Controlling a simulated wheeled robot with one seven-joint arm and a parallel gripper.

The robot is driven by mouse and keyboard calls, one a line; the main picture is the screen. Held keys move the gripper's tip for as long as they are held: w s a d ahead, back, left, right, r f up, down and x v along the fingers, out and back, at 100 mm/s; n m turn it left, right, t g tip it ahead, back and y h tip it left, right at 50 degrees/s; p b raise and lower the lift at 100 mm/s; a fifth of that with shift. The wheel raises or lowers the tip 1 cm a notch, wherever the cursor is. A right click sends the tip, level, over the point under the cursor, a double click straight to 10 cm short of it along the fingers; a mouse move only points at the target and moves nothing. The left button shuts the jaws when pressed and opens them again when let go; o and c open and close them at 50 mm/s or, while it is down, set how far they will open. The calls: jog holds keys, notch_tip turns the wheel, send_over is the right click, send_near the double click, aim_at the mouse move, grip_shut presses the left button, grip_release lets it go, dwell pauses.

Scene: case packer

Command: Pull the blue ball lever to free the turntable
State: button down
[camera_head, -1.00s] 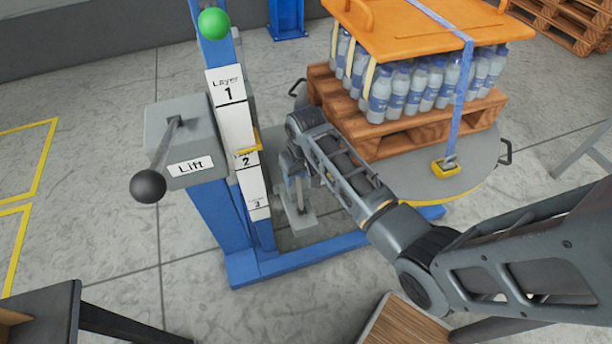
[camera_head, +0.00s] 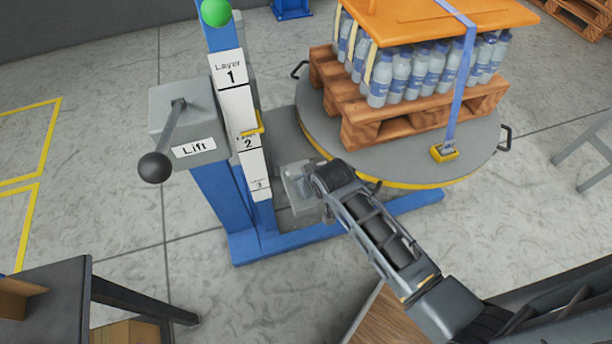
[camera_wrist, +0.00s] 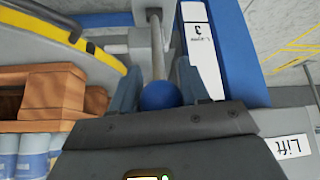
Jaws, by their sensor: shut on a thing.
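The blue ball (camera_wrist: 160,96) of the lever sits between the two fingers of my gripper (camera_wrist: 157,78) in the wrist view, and the fingers are shut on it. Its grey rod (camera_wrist: 157,45) runs from the ball toward the top of that view. In the head view the ball and my fingers are hidden by my wrist, low beside the turntable's near left edge. The round grey turntable (camera_head: 480,168) has a yellow-striped rim and bears a loaded wooden pallet (camera_head: 365,131). The turntable rim also shows in the wrist view (camera_wrist: 70,29).
A blue lift column (camera_head: 222,205) stands left of my wrist, with layer labels, a green ball (camera_head: 215,12) and a grey Lift box (camera_head: 178,108) with a black ball lever (camera_head: 155,167). Strapped bottles (camera_head: 400,75) stand on the pallet. A dark table (camera_head: 45,300) is at lower left.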

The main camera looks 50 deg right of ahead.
jog(key=shift+s+f, duration=0.2)
jog(key=c, duration=0.7)
grip_release()
jog(key=shift+o, duration=0.2)
jog(key=shift+w, duration=0.1)
jog(key=shift+r, duration=0.1)
jog(key=v, duration=0.7)
jog(key=shift+s+r, duration=0.2)
jog(key=shift+r, duration=0.1)
jog(key=shift+a, duration=0.15)
